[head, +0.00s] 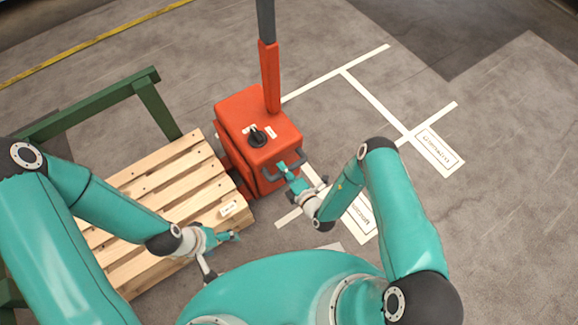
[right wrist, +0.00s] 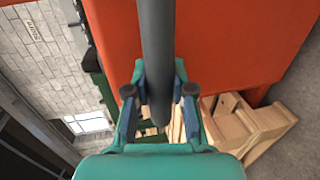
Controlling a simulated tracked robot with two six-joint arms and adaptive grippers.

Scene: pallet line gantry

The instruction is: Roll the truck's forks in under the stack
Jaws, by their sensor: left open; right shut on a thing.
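The orange-red truck (head: 258,125) stands upright at the right edge of the wooden pallet stack (head: 160,190). Its grey handle bar (head: 270,178) is on the side facing me. My right gripper (head: 289,172) is shut on this bar; in the right wrist view the grey bar (right wrist: 157,45) runs between the fingers (right wrist: 158,98). The truck's forks are not clearly visible; red parts (head: 232,165) show low beside the stack. My left gripper (head: 220,256) is open and empty at the stack's near right corner. The stack also shows in the right wrist view (right wrist: 245,125).
A green frame (head: 95,105) stands behind and left of the stack. White floor lines (head: 375,98) and labelled floor plates (head: 438,150) lie right of the truck. The grey floor (head: 500,230) at the right is clear. A yellow line (head: 95,42) crosses the far floor.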

